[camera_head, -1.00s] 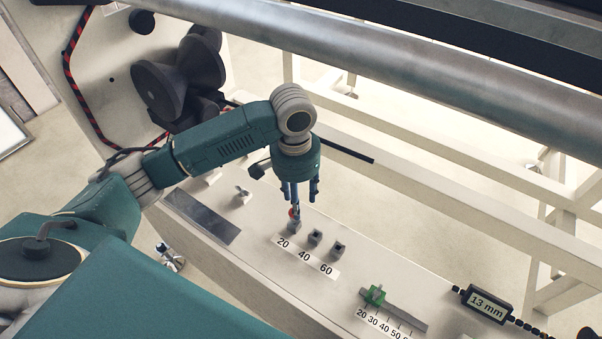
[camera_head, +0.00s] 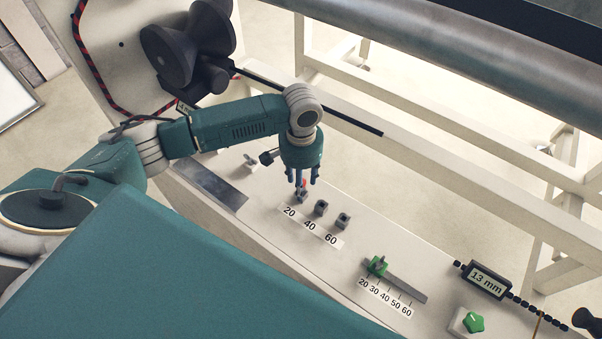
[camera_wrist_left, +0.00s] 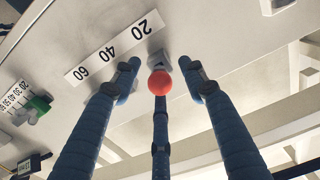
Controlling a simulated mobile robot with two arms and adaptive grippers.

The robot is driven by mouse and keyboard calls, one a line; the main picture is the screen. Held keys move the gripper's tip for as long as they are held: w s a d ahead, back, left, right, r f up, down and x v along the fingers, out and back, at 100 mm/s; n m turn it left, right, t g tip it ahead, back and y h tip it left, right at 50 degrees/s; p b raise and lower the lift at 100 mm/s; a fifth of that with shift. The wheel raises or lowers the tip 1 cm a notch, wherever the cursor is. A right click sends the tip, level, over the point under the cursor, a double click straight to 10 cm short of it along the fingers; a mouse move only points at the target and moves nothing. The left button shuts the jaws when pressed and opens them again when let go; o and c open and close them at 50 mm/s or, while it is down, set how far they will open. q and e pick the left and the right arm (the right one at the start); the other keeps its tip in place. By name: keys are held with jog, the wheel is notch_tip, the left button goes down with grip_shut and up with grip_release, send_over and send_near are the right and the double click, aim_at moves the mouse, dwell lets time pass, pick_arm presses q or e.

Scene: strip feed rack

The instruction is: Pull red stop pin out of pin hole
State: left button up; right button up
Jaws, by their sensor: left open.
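The red stop pin shows as a round red head (camera_wrist_left: 160,83) in the wrist view and as a small red spot (camera_head: 304,183) in the head view. It stands at the grey pin-hole block (camera_head: 302,195) by the label 20. My left gripper (camera_head: 304,180) is open above this block, with its blue fingers pointing down. In the wrist view the spread fingertips (camera_wrist_left: 160,72) lie around the red head, with gaps on both sides. The pin's shaft is hidden. I cannot tell if the third finger touches the head. My right gripper is not in view.
Two more grey blocks stand beside labels 40 (camera_head: 320,208) and 60 (camera_head: 343,220). A green slider (camera_head: 377,265) sits on a scale to the right, near a 13 mm display (camera_head: 487,281) and a green knob (camera_head: 473,322). A metal roller (camera_head: 470,60) crosses behind.

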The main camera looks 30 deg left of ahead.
pick_arm(q)
jog(key=shift+f, duration=0.1)
grip_shut()
jog(key=c, duration=0.6)
grip_release()
jog(key=shift+c, duration=0.2)
grip_shut()
jog(key=shift+r+p, duration=2.25)
jog(key=shift+p, duration=0.7)
jog(key=shift+r, duration=0.1)
notch_tip(320, 180, up, 3)
jog(key=p, duration=0.4)
jog(key=shift+p, duration=0.4)
